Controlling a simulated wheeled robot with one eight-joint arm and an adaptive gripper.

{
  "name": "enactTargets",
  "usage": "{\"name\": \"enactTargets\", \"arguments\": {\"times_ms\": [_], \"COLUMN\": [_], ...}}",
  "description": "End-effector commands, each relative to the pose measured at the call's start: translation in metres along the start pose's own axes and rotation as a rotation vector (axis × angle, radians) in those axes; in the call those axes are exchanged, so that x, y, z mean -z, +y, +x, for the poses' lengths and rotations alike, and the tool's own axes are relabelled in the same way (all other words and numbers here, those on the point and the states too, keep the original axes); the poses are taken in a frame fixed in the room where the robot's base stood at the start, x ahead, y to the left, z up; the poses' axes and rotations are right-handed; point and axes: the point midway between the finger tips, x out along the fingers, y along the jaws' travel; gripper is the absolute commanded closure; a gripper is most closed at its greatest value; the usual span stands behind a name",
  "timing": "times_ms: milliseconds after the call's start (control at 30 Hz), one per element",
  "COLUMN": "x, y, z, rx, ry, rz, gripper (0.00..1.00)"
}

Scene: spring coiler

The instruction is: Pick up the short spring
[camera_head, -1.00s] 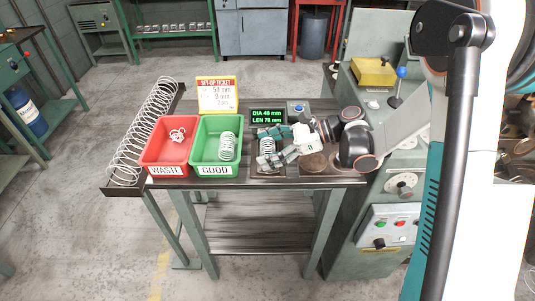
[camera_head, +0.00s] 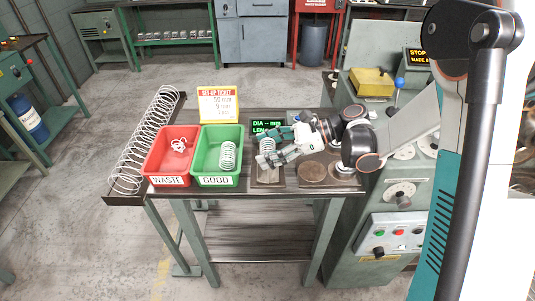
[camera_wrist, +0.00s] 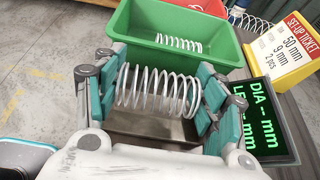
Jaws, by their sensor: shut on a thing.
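My gripper (camera_head: 272,147) is shut on a silvery coil spring (camera_wrist: 158,90), with teal pads against its two ends. In the head view the held spring (camera_head: 267,146) shows between the fingers, over the dark gauge plate (camera_head: 267,178) right of the green bin. In the wrist view the spring lies crosswise, level, near the green bin's edge. The gauge display (camera_wrist: 262,118) reads dashes for both DIA and LEN. Whether the spring is clear of the plate is hard to tell exactly.
The green GOOD bin (camera_head: 217,181) holds another spring (camera_head: 228,156). The red WASTE bin (camera_head: 168,181) holds a tangled wire piece (camera_head: 179,145). A long spring (camera_head: 146,138) lies in a tray at the left. A set-up ticket (camera_head: 218,104) stands behind the bins. The coiler (camera_head: 385,200) is at right.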

Motion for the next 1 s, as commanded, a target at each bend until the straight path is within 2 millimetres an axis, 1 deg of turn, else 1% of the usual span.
{"name": "enactTargets", "arguments": {"times_ms": [33, 300, 400, 500, 600, 700, 833, 1000], "x": [-0.016, -0.086, -0.108, -0.125, -0.137, -0.145, -0.15, -0.15], "y": [0.001, 0.001, 0.001, 0.001, 0.0, 0.0, 0.0, 0.0], "z": [-0.006, -0.036, -0.045, -0.052, -0.057, -0.06, -0.062, -0.062], "rx": [0.0, 0.0, 0.0, 0.0, 0.0, 0.0, 0.0, 0.0], "ry": [0.0, 0.0, 0.0, 0.0, 0.0, 0.0, 0.0, 0.0], "rz": [0.0, 0.0, 0.0, 0.0, 0.0, 0.0, 0.0, 0.0], "gripper": [0.63, 0.63, 0.63, 0.63, 0.63, 0.63, 0.63, 0.63]}}
